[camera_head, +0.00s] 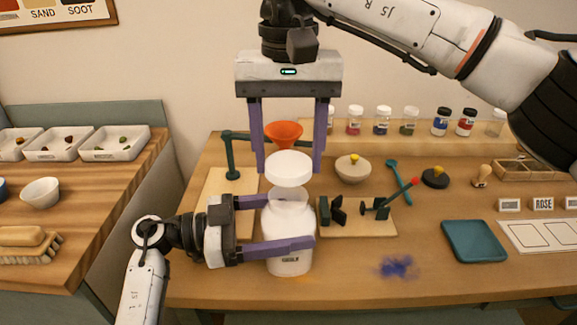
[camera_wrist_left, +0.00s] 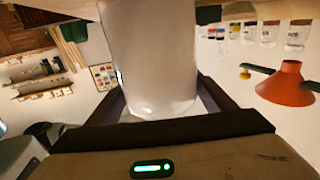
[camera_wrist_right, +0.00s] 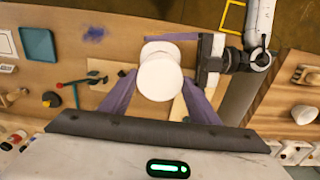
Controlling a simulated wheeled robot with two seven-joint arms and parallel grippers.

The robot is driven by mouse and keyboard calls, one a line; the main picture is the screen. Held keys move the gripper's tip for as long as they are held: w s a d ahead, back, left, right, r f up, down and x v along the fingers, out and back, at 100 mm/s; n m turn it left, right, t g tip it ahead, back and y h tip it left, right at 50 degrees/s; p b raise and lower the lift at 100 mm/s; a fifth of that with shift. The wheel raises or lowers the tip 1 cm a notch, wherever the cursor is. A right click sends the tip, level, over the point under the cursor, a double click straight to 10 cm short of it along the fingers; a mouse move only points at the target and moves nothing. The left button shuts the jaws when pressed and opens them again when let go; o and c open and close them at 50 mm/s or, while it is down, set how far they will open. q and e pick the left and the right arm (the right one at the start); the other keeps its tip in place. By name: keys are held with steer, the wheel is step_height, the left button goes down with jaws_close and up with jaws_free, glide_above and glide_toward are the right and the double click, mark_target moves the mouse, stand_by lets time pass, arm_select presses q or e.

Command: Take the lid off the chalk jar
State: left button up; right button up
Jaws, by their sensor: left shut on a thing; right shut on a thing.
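The white chalk jar (camera_head: 289,258) stands upright at the table's front, its small dark label facing me. My left gripper (camera_head: 288,222) comes in from the left and is shut around the jar's body. The jar fills the middle of the left wrist view (camera_wrist_left: 150,65) between the fingers. The round white lid (camera_head: 288,167) is between the fingers of my right gripper (camera_head: 290,172), which points down from above. In the right wrist view the lid (camera_wrist_right: 160,77) covers most of the jar (camera_wrist_right: 160,48).
An orange funnel (camera_head: 284,131) on a green stand is just behind the lid. A board with dark green holders (camera_head: 345,228) is right of the jar. A teal tray (camera_head: 473,241) lies further right. Blue powder (camera_head: 397,267) marks the table. Several small pigment jars line the back shelf.

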arm_select(q)
steer(key=o, duration=2.2)
steer(key=shift+c, duration=0.2)
steer(key=shift+a, duration=0.15)
